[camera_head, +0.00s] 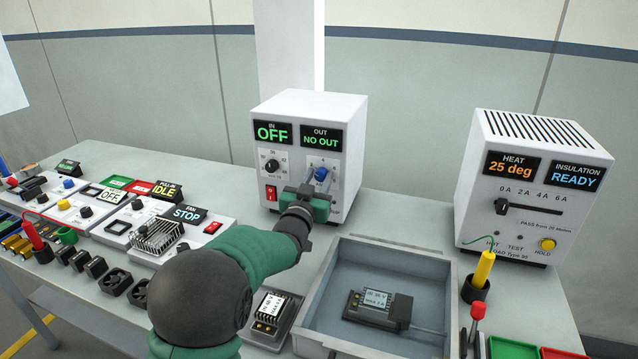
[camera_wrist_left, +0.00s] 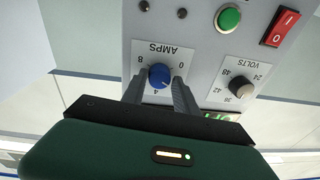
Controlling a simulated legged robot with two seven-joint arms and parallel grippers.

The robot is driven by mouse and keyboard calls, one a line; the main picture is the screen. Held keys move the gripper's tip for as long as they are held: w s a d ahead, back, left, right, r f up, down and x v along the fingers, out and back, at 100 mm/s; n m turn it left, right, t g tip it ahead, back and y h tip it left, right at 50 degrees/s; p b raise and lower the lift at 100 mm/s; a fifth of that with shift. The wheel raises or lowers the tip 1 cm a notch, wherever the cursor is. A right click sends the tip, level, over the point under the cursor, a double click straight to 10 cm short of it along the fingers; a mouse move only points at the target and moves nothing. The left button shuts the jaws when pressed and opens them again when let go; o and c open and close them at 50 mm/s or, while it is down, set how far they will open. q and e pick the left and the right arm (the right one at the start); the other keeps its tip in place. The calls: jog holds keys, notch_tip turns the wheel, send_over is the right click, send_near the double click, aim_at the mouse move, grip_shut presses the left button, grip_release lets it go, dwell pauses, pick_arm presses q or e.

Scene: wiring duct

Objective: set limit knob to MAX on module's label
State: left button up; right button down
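The blue AMPS knob (camera_wrist_left: 160,76) is on the front of the white power supply (camera_head: 351,147); in the head view the blue knob (camera_head: 321,174) sits below the NO OUT display. Its scale reads 0, 4 and 8, upside down in the wrist view, and its pointer looks to be near 4. My left gripper (camera_wrist_left: 160,82) has one finger on each side of the knob, with narrow gaps showing. My right gripper is out of view.
A VOLTS knob (camera_wrist_left: 240,88), green button (camera_wrist_left: 229,18) and red switch (camera_wrist_left: 281,27) are near my left gripper. The grey tray (camera_head: 325,270) stands in front. A HEAT/INSULATION tester (camera_head: 525,205) is at right. Several modules crowd the bench at left.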

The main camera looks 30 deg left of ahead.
pick_arm(q)
jog(key=shift+o, duration=1.3)
jog(key=shift+f, duration=0.35)
jog(key=v, duration=1.6)
jog(key=shift+s+d, duration=0.2)
jog(key=shift+s, duration=0.2)
